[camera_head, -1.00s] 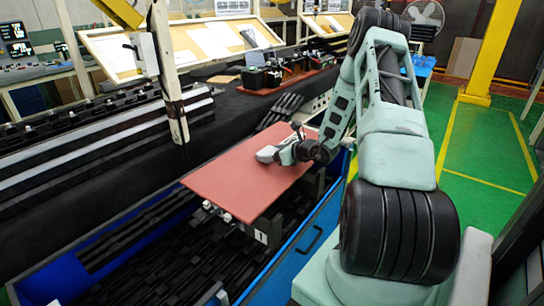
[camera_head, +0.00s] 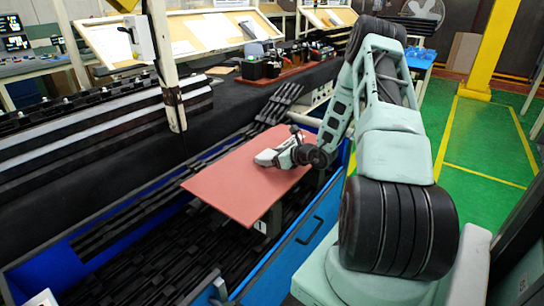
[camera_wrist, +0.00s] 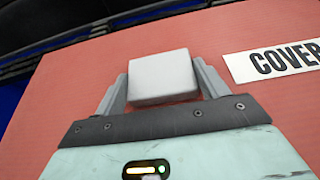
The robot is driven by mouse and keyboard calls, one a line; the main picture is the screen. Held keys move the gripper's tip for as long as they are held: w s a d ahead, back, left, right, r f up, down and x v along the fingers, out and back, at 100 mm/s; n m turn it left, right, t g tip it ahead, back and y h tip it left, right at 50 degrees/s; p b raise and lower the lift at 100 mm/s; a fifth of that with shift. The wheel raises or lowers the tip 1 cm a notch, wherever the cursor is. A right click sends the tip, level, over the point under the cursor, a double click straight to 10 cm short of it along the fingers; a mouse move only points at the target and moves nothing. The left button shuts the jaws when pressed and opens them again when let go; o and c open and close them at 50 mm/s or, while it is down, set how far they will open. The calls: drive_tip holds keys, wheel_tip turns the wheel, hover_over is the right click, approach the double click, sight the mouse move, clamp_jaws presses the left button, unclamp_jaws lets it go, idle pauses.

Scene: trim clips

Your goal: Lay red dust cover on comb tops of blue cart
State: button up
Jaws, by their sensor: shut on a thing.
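The red dust cover (camera_head: 235,185) is a flat board over the blue cart (camera_head: 290,262). It lies roughly level, and I cannot tell if it touches what is beneath. My gripper (camera_head: 268,157) is over its far right part. In the wrist view, my gripper (camera_wrist: 163,80) is shut on a pale block on the cover (camera_wrist: 245,110), beside a white label reading COVER (camera_wrist: 282,60). A bit of a white number plate (camera_head: 260,226) shows under the near right edge. The comb tops beneath the cover are hidden; dark slatted parts (camera_head: 140,262) show in the cart around it.
A dark bench with a rack of black and silver bars (camera_head: 100,125) runs along the left, with a cream post (camera_head: 165,70) in front. A red tray of small black items (camera_head: 290,75) stands behind the cart. Open green floor (camera_head: 480,150) lies right.

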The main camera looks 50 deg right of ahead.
drive_tip(key=shift+f+b, duration=0.5)
drive_tip(key=shift+f, duration=0.05)
drive_tip(key=o, duration=1.3)
drive_tip(key=shift+c, duration=0.2)
drive_tip(key=b+v, duration=0.1)
drive_tip(key=v, duration=1.6)
drive_tip(key=shift+s, duration=0.2)
